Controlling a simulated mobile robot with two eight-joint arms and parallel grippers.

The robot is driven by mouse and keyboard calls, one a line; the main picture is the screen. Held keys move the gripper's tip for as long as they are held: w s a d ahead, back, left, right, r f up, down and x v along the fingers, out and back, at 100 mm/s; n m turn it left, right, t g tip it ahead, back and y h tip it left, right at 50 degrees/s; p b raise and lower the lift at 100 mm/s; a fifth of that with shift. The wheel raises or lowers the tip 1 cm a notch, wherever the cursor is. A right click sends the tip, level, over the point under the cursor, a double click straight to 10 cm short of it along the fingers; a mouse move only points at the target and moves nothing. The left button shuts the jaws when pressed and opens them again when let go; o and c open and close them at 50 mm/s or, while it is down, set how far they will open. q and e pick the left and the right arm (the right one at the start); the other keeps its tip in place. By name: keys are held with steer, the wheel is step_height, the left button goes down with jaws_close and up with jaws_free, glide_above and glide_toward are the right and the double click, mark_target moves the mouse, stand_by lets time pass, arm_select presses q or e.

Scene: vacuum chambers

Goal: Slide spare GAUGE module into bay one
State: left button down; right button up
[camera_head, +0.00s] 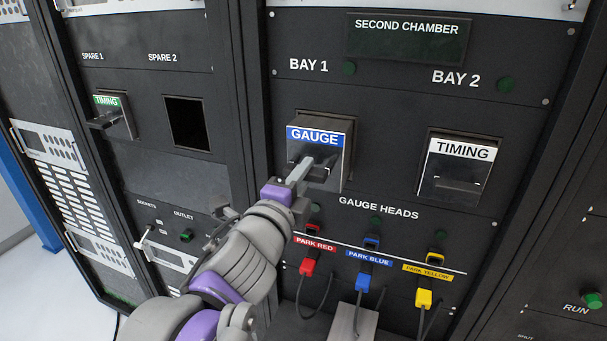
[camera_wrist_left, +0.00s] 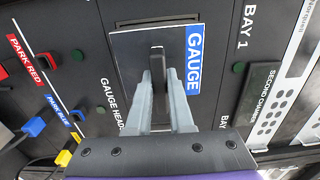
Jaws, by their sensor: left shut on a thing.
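The GAUGE module (camera_head: 334,136), with a blue label, sits in the bay 1 opening under the BAY 1 lettering, its front standing out from the panel. Its face also shows in the left wrist view (camera_wrist_left: 130,48). My left gripper (camera_head: 306,172) is shut on the module's handle; in the left wrist view its two grey fingers (camera_wrist_left: 162,88) lie either side of the dark handle. How deep the module sits is hard to tell. My right gripper is not in view.
A white-labelled TIMING module (camera_head: 456,168) sits in bay 2. A green-labelled TIMING module (camera_head: 115,115) is in SPARE 1; the SPARE 2 opening (camera_head: 187,123) is empty. Red (camera_head: 307,266), blue (camera_head: 362,281) and yellow (camera_head: 423,298) plugs with cables hang below.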

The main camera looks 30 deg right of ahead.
arm_select(q)
steer(key=shift+p+x, duration=0.45)
steer(key=shift+x, duration=1.9)
stand_by(2.3)
steer(key=c, duration=0.7)
jaws_free()
steer(key=shift+b+v, duration=0.35)
steer(key=shift+v, duration=2.65)
